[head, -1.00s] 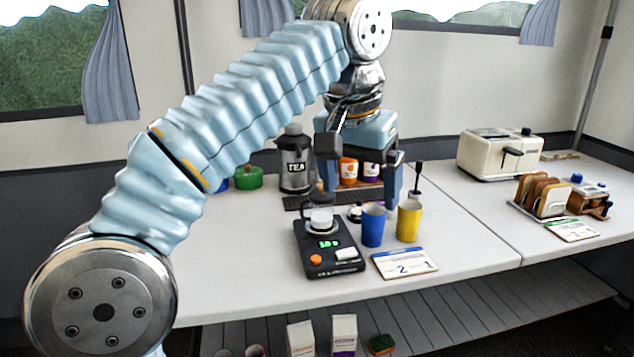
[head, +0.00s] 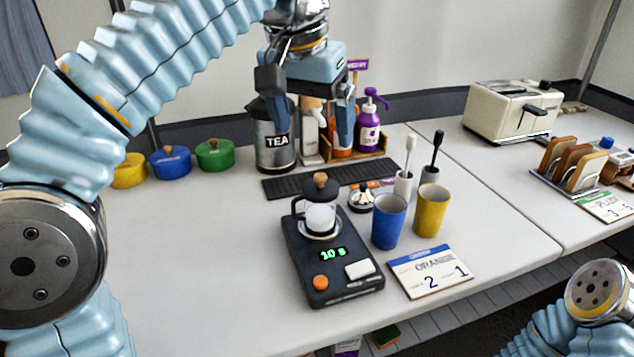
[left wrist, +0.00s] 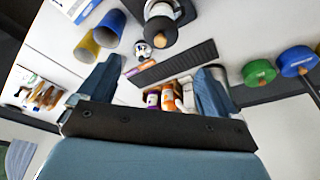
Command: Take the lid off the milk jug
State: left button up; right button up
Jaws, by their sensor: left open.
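The milk jug (head: 322,219) is a small clear jug with white contents and a dark handle on its left. It stands upright on a black scale (head: 333,268). Its dark lid (head: 319,188) with a round wooden knob is on top. The jug also shows upside down at the top of the left wrist view (left wrist: 160,12). My left gripper (head: 316,132) is open and empty, fingers pointing down, higher in the picture than the jug and apart from it. Its two fingers frame the left wrist view (left wrist: 156,82). My right gripper is out of view.
Behind are a tea canister (head: 273,150), a bottle rack (head: 357,148) and a dark mat (head: 330,180). The table left of the scale is clear.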

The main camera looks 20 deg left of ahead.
pick_arm(q)
jog(key=b, duration=0.1)
send_over(319, 176)
jog(key=s, duration=0.1)
notch_tip(319, 176, down, 5)
jog(key=shift+a, duration=0.1)
jog(key=x, duration=0.1)
jog(key=b+x, duration=0.1)
jog(key=x, duration=0.3)
jog(key=shift+s, duration=0.3)
jog(key=c, duration=1)
